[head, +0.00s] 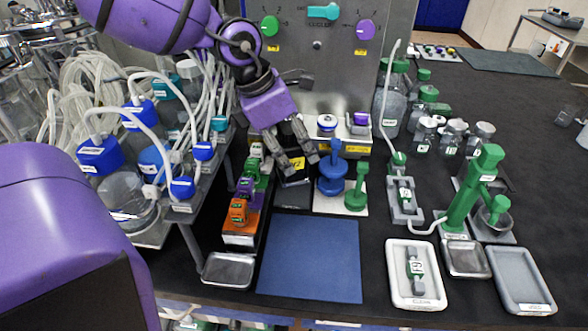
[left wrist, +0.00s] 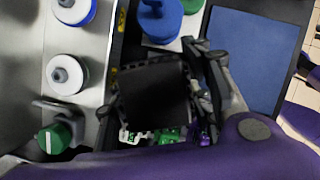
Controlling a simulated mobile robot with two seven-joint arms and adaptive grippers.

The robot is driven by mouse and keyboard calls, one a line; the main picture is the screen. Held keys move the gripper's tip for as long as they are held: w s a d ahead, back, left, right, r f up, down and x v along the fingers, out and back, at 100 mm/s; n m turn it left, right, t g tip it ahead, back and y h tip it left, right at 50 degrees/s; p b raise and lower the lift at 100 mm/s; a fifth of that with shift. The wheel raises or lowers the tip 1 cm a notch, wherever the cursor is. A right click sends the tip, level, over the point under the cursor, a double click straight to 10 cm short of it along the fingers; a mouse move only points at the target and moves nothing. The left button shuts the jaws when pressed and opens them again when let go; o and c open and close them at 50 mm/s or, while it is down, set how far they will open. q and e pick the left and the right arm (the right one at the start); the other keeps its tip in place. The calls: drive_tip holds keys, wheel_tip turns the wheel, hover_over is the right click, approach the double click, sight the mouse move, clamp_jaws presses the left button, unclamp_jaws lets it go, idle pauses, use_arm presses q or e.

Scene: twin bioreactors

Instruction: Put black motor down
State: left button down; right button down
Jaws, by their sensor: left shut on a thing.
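My left gripper (head: 298,166) reaches in from the upper left, pointing down, beside the blue stand. In the left wrist view its fingers (left wrist: 163,92) stand on either side of the black motor (left wrist: 155,102), a dark block, and are shut on it. In the head view the fingers hide part of the motor, and its dark shape blends with the black bench. I cannot tell whether its underside touches the surface. My right gripper is not in view.
A blue mat (head: 310,258) lies clear in front. A blue stand (head: 332,170) and green stand (head: 356,190) are close on the right. Green, purple and orange motors (head: 239,212) line the left side. The control panel (head: 340,70) rises behind. Tubed bottles crowd the left.

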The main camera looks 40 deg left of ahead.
sight(294, 165)
use_arm(q)
drive_tip(key=shift+w+f, duration=0.1)
drive_tip(key=shift+f, duration=0.45)
wheel_tip(294, 165, down, 3)
drive_tip(key=shift+f+b, duration=0.15)
drive_tip(key=shift+b, duration=0.35)
drive_tip(key=shift+f, duration=0.2)
drive_tip(key=shift+w, duration=0.1)
drive_tip(key=c, duration=1.3)
unclamp_jaws()
drive_tip(key=shift+f, duration=0.15)
drive_tip(key=o, duration=0.3)
drive_tip(key=shift+o, duration=0.5)
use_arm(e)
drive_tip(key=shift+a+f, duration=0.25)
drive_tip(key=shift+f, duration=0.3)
